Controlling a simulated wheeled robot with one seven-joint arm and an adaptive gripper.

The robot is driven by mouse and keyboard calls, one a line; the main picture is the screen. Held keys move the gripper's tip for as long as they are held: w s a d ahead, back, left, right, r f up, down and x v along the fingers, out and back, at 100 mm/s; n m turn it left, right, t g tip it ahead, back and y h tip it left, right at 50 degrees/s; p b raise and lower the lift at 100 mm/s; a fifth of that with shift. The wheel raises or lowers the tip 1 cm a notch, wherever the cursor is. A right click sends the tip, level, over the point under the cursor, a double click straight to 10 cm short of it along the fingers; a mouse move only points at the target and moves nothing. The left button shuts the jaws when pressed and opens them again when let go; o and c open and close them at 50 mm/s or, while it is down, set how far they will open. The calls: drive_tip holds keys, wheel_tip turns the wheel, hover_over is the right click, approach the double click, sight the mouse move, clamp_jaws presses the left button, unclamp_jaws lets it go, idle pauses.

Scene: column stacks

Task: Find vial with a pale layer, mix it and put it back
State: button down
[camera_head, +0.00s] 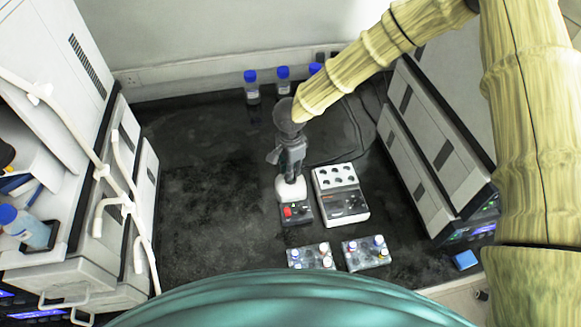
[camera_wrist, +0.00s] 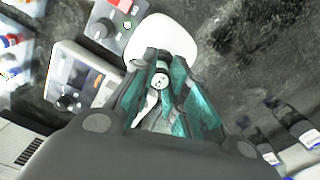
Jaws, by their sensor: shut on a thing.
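My gripper (camera_head: 290,170) points down over the small mixer (camera_head: 296,211), which has a white rounded top and a red button. In the wrist view my gripper (camera_wrist: 160,66) is shut on a vial (camera_wrist: 160,82); only its pale cap end shows between the fingers. The mixer's white top (camera_wrist: 172,32) lies just beyond the fingertips; whether the vial touches it I cannot tell. The vial's contents, and any pale layer, are hidden. Two vial racks, a left one (camera_head: 311,257) and a right one (camera_head: 366,253), stand near the front with several capped vials.
A device with a white block of round holes (camera_head: 340,190) stands right of the mixer. Blue-capped bottles (camera_head: 251,86) line the back wall. Large instruments flank the bench on both sides. A blue block (camera_head: 466,260) lies at front right. The bench left of the mixer is clear.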

drive_tip(key=shift+f, duration=0.5)
idle(2.2)
idle(0.5)
drive_tip(key=shift+r+p, duration=3)
drive_tip(key=shift+p, duration=0.15)
